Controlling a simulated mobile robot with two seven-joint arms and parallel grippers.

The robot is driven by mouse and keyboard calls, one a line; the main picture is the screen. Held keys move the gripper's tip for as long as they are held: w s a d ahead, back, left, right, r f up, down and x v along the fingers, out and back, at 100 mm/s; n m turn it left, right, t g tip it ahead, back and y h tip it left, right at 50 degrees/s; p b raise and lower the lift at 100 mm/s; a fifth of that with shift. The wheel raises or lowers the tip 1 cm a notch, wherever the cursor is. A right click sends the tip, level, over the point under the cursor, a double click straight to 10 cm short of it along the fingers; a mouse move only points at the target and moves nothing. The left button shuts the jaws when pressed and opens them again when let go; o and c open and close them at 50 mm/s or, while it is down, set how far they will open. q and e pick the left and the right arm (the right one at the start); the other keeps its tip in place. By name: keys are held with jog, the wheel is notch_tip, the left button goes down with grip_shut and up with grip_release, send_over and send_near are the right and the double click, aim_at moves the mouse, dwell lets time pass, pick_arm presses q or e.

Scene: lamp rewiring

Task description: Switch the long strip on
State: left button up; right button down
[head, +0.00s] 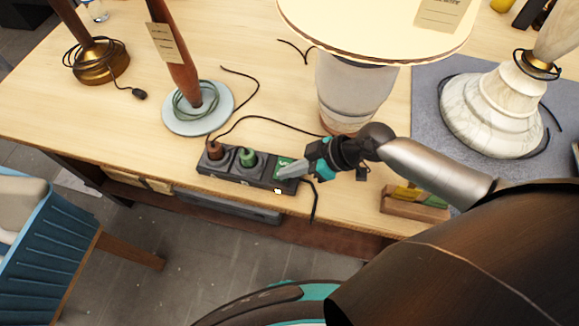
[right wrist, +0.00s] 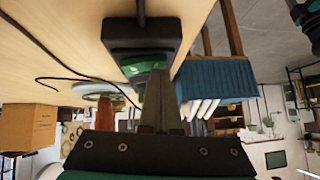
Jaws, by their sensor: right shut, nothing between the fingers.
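The long black power strip (head: 232,176) lies along the front edge of the table. A brown plug (head: 214,150) and a green plug (head: 247,157) sit in its sockets. In the right wrist view, the shut fingers (right wrist: 160,90) cover part of the green patch (right wrist: 143,66) on the strip (right wrist: 143,36); contact is unclear.
A lamp with a pale blue base (head: 222,112) stands behind the strip. A large shaded lamp (head: 350,95) stands behind my right gripper. A marble lamp (head: 490,115) stands on a grey mat (head: 430,85). A wooden block (head: 413,205) lies right of the gripper. Dark cords cross the table.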

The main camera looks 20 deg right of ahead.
jog(key=shift+d, duration=0.1)
jog(key=shift+w+d+r, duration=0.2)
jog(key=shift+w+d, duration=0.2)
jog(key=shift+w, duration=0.25)
jog(key=shift+r, duration=0.1)
jog(key=shift+a+r+p, duration=0.15)
jog(key=shift+r+p, duration=0.2)
jog(key=shift+r, duration=0.15)
jog(key=r+p, duration=0.3)
jog(key=shift+s+r+p, duration=0.25)
jog(key=shift+r+p, duration=0.05)
jog(key=s+v, duration=0.1)
jog(key=v, duration=0.8)
jog(key=shift+s+a, duration=0.25)
